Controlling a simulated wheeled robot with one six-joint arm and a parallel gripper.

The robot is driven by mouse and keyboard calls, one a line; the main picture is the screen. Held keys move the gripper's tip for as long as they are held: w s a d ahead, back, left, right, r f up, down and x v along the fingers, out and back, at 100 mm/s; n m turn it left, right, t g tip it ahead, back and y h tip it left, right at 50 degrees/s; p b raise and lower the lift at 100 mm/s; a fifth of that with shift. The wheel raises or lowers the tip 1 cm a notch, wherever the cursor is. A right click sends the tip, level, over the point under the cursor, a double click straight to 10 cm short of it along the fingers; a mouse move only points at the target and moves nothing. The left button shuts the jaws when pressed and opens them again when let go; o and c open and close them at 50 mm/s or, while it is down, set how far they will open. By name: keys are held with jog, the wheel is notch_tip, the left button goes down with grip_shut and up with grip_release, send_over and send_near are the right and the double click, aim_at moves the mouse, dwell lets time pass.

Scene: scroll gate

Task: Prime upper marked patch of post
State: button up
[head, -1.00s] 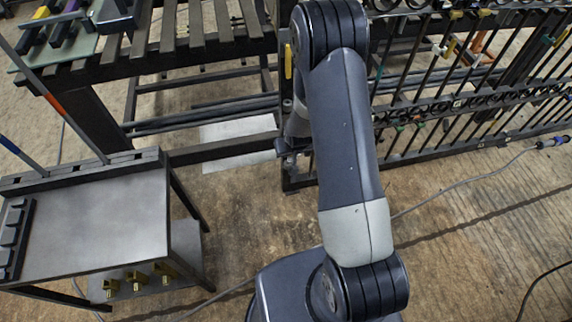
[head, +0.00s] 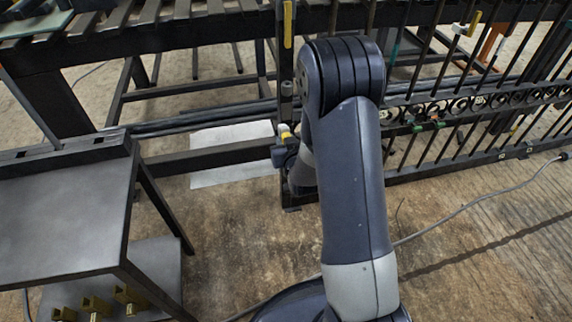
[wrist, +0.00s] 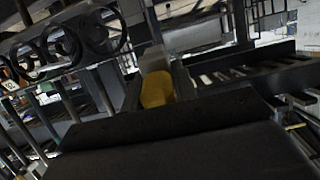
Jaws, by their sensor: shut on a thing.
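The dark post (head: 286,108) of the gate stands upright left of my arm in the head view. A long yellow upper patch (head: 288,25) is near its top, with a small pale piece (head: 286,88) below. My gripper (head: 284,154) is low at the post, well below the upper patch, with a smaller yellow spot (head: 285,131) just above it. My gripper is shut on a broad dark tool (wrist: 165,112), which fills the lower wrist view. Beyond its edge a yellow area (wrist: 156,89) shows on an upright. I cannot tell whether the tool touches it.
A dark metal table (head: 60,215) stands at left, with yellow blocks (head: 128,298) on its lower shelf. Gate bars with scrollwork (head: 480,102) run to the right. A slatted bench (head: 110,30) is behind. A cable (head: 450,220) crosses the floor at right.

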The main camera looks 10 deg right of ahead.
notch_tip(320, 180, down, 3)
jog(key=t+b, duration=0.2)
jog(key=b, duration=0.5)
jog(key=shift+w+b, duration=0.1)
jog(key=shift+b, duration=0.3)
jog(key=b, duration=0.1)
jog(key=t+b, duration=0.1)
jog(key=b, duration=0.1)
jog(key=shift+s+f+t+b, duration=0.1)
jog(key=shift+s+t+b, duration=0.15)
jog(key=shift+t+b, duration=0.05)
jog(key=shift+w+r, duration=0.2)
jog(key=shift+w, duration=2.8)
jog(key=shift+w, duration=1.05)
jog(key=shift+d, duration=0.1)
